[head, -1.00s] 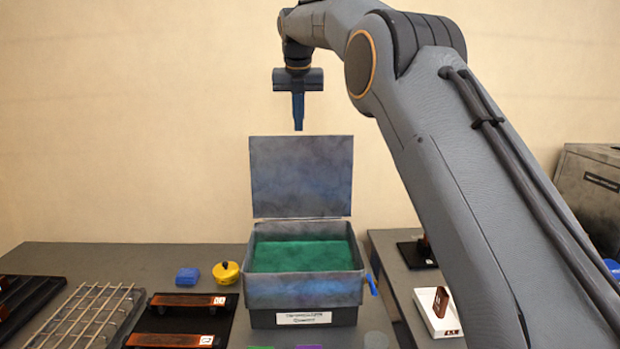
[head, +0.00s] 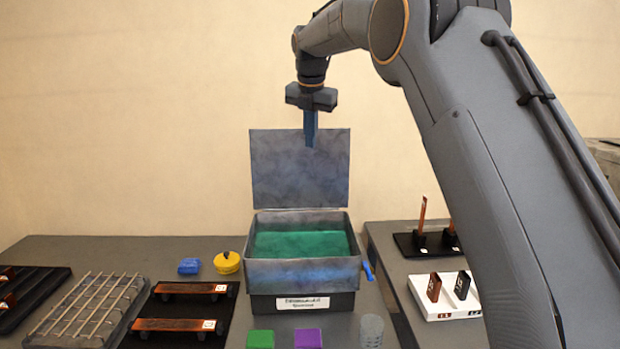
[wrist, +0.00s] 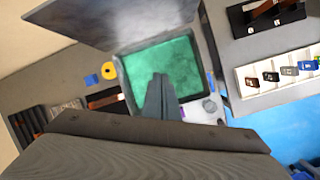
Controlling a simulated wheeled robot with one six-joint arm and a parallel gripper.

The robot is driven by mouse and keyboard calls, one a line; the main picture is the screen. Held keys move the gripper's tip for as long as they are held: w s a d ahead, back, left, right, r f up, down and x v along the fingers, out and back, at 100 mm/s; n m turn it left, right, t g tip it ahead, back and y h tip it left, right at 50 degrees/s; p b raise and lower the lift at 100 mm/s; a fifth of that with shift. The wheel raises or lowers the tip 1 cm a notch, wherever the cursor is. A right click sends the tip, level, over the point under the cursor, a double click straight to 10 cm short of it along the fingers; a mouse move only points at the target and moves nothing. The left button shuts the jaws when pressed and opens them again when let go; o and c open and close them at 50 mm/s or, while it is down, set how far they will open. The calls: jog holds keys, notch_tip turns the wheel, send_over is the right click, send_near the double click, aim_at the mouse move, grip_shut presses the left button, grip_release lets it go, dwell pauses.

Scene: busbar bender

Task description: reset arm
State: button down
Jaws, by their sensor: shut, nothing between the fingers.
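My gripper (head: 310,142) is shut and empty, its blue fingers pointing down in front of the raised lid (head: 300,185) of the grey box. The box (head: 303,272) stands below with its lid up and a green surface (head: 302,244) inside. In the wrist view my gripper's fingers (wrist: 160,82) show shut over that green area (wrist: 185,62). My arm comes in from the right and hides part of the right-hand table.
A yellow round object (head: 227,263) and a blue block (head: 188,266) lie left of the box. A wire rack (head: 85,310) and a black tray (head: 230,312) with copper bars are further left. Green (head: 260,339) and purple (head: 308,338) blocks lie in front. A white holder (head: 443,309) stands right.

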jog(key=s+d+f+m+g+b, duration=0.1)
jog(key=s+d+f+m+b, duration=0.1)
jog(key=s+d+f+m, duration=0.55)
jog(key=s+d+f+m+b, duration=0.2)
jog(key=s+d+f+m, duration=0.3)
jog(key=s+f+m, duration=0.45)
jog(key=s+d+f+m+b, duration=0.1)
jog(key=s+d+f+m, duration=0.2)
jog(key=s+f+m, duration=0.4)
jog(key=s+d+f+m+g+b, duration=0.1)
jog(key=s+f+m, duration=0.6)
jog(key=s, duration=0.9)
notch_tip(320, 180, down, 3)
jog(key=d+b, duration=0.1)
jog(key=d, duration=0.1)
jog(key=shift+d+r, duration=0.2)
jog(key=shift+d, duration=0.2)
